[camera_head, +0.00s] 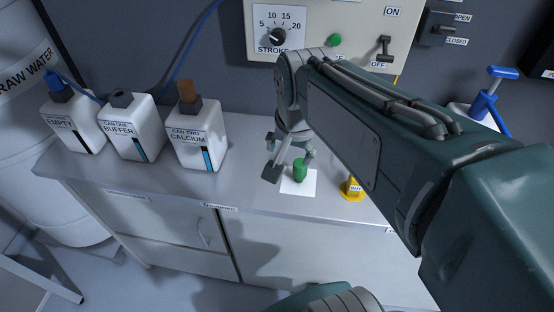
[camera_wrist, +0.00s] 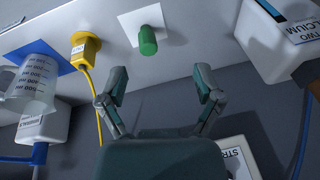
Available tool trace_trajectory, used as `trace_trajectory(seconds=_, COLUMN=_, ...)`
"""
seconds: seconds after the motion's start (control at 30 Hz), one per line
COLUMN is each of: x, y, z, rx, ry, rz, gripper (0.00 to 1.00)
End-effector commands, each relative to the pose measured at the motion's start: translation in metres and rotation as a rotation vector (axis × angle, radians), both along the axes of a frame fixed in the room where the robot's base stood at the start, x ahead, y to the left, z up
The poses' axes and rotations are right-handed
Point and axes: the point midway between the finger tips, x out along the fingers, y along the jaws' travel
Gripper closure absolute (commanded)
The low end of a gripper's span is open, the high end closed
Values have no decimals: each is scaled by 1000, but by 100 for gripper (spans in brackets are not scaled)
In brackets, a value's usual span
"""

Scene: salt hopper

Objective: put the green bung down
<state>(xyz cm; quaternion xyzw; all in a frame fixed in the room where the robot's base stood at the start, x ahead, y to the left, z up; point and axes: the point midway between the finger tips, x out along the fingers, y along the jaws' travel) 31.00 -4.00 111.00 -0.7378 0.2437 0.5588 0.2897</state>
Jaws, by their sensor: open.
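The green bung (camera_head: 300,168) stands upright on a white square pad (camera_head: 300,187) near the front of the steel bench. In the wrist view the bung (camera_wrist: 147,40) rests on the same pad (camera_wrist: 130,22), beyond the fingertips and clear of them. My gripper (camera_head: 290,164) is open and empty beside the bung. In the wrist view the two fingers of my gripper (camera_wrist: 154,82) are spread wide with nothing between them.
White cans labelled empty (camera_head: 74,122), buffer (camera_head: 134,128) and calcium (camera_head: 195,138) stand on the left of the bench. A yellow fitting (camera_head: 353,188) stands right of the pad. A clear graduated beaker (camera_wrist: 32,85) sits on a blue mat (camera_wrist: 52,57). The control panel (camera_head: 345,30) is behind.

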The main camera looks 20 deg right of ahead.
Motion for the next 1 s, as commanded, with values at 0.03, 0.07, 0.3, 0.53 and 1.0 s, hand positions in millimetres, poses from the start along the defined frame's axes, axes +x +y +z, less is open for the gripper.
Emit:
trace_trajectory(seconds=0.03, x=-12, y=10, z=2, rx=-32, ry=-39, rz=119, gripper=16)
trace_trajectory(seconds=0.07, x=-18, y=14, z=2, rx=-55, ry=-60, rz=195, gripper=16)
trace_trajectory(seconds=0.3, x=-55, y=38, z=-3, rx=-217, ry=-185, rz=650, gripper=16)
trace_trajectory(seconds=0.53, x=-60, y=42, z=-5, rx=-257, ry=-207, rz=741, gripper=16)
trace_trajectory(seconds=1.0, x=-60, y=41, z=-5, rx=-254, ry=-205, rz=736, gripper=16)
